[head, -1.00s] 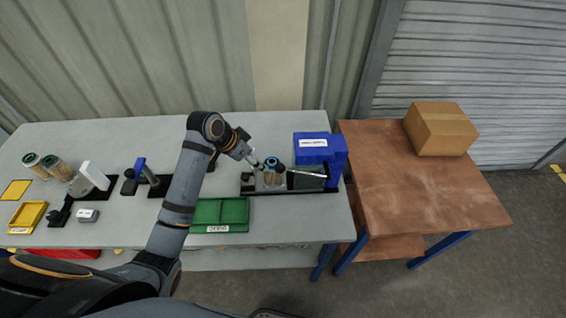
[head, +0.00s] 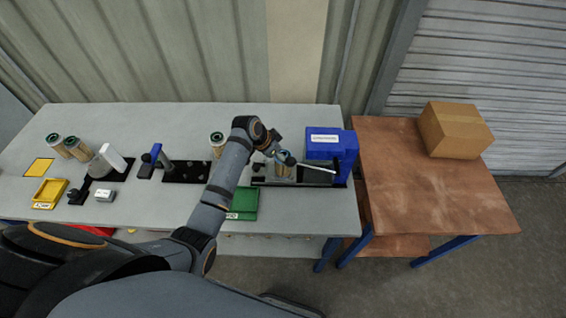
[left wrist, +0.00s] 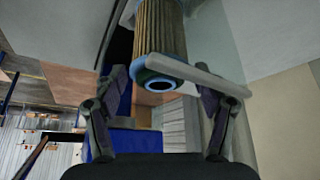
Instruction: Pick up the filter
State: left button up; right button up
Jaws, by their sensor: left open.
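A pleated tan filter (head: 284,169) stands in a black fixture (head: 262,182) on the grey bench, beside the blue box. In the left wrist view the filter (left wrist: 160,32) hangs in from the top with a blue end ring. My left gripper (head: 276,153) is at the filter in the head view. In the left wrist view its two fingers (left wrist: 163,100) are spread, one on each side of the filter's end. No grip shows. A pale bar (left wrist: 200,78) crosses by the ring. My right gripper is not in view.
Other filters stand at the back left (head: 56,146) and behind my arm (head: 217,141). The blue box (head: 330,147) stands right of the fixture. A green tray (head: 245,204) lies in front. A brown table (head: 420,195) with a cardboard box (head: 457,132) is at the right.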

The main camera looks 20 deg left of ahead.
pick_arm(q)
jog(key=shift+w+d+f, duration=0.15)
jog(key=shift+w+f, duration=0.1)
jog(key=shift+f, duration=0.1)
jog(key=c, duration=1.3)
